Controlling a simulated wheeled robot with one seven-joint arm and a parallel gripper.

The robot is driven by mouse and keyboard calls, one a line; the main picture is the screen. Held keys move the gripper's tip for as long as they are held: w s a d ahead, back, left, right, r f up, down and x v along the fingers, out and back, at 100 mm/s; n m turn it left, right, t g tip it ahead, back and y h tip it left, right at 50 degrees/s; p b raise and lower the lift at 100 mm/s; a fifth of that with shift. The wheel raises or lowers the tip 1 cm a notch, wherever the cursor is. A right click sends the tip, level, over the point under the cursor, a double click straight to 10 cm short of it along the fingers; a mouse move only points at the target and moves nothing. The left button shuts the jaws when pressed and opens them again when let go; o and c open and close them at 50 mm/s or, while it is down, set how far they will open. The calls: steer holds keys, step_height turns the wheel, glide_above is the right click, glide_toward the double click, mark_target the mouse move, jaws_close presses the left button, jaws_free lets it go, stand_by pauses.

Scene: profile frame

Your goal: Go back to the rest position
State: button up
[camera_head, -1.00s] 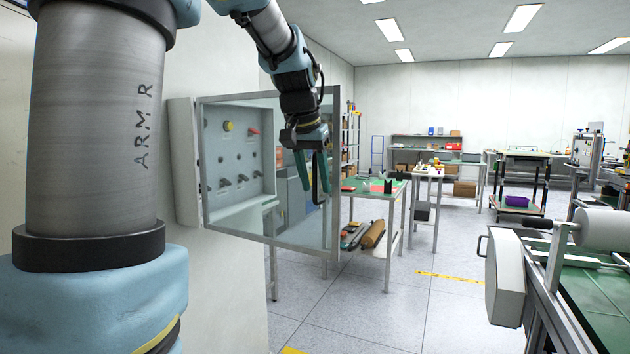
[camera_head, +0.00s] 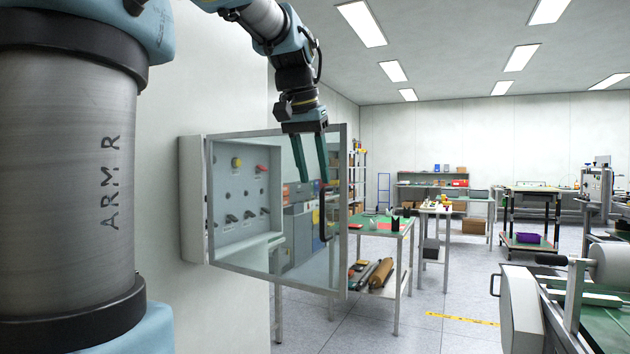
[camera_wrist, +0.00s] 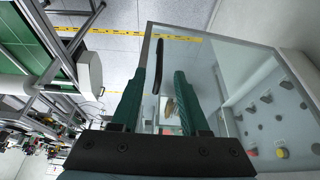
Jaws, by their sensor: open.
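My gripper (camera_head: 311,180) hangs from the bent arm at the upper middle of the head view, fingers down. The door stands swung out from the cabinet. Its dark handle (camera_head: 323,212) is just below the fingertips, and I cannot tell whether they touch. In the wrist view, the open gripper (camera_wrist: 160,75) points toward the door, with the handle (camera_wrist: 158,66) near the left finger.
Knobs and buttons (camera_head: 236,162) sit on the panel inside the cabinet. A green-topped table (camera_head: 380,228) stands behind the door. A conveyor-like machine (camera_head: 520,310) is at the lower right. Open floor (camera_head: 430,318) lies between them.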

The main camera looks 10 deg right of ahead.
stand_by(0.3)
steer(key=s+a+f+n+g+y, duration=0.1)
steer(key=a+f, duration=0.2)
steer(key=f, duration=0.7)
steer(key=a+f+n, duration=0.2)
steer(key=a+f, duration=0.2)
steer(key=f, duration=0.5)
steer(key=s+a+f+n, duration=0.1)
steer(key=s+a+f, duration=0.2)
steer(key=s+f, duration=0.2)
steer(key=s+a+f+n+g+y, duration=0.1)
steer(key=s+a+f, duration=0.2)
steer(key=s+f, duration=0.3)
step_height(320, 180, down, 5)
steer(key=shift+r, duration=0.2)
steer(key=shift+w+a, duration=0.1)
stand_by(0.8)
